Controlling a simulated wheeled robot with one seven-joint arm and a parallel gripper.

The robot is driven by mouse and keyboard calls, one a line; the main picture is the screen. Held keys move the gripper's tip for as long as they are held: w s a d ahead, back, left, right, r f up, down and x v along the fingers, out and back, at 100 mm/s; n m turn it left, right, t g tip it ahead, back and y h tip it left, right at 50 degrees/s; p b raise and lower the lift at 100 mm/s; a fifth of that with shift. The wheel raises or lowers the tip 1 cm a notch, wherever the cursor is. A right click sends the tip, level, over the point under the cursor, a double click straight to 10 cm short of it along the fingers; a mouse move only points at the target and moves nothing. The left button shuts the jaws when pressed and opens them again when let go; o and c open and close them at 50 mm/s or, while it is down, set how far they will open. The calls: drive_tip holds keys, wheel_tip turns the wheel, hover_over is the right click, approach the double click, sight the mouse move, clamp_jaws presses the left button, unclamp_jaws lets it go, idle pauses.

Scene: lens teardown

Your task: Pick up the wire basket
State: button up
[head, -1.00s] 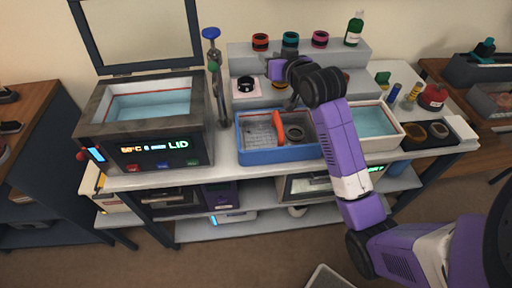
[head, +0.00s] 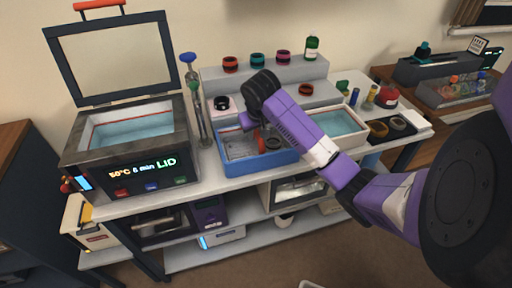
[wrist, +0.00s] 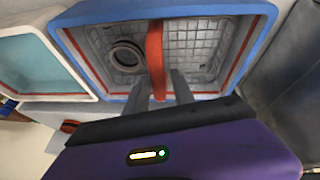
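The wire basket (head: 238,149) sits inside a blue tub (head: 262,165) on the bench, with its orange-red handle (head: 259,141) standing up across the middle. In the wrist view the grey mesh basket (wrist: 200,45) holds a dark lens ring (wrist: 126,56) left of the handle (wrist: 155,55). My gripper (wrist: 160,84) is low over the basket, with one finger on each side of the handle. The fingers look apart, with the handle between them and not clearly gripped. In the head view my wrist hides the fingertips.
A lidded heated bath (head: 128,165) with its lid up stands left of the tub. A cream tub of liquid (head: 338,127) stands close on the right. A stepped grey shelf (head: 300,72) with several lens rings and a green bottle (head: 312,48) rises behind.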

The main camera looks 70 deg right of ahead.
hover_over(257, 147)
wheel_tip(257, 147, down, 5)
drive_tip(key=shift+r+p, duration=0.15)
drive_tip(key=shift+p, duration=0.15)
clamp_jaws()
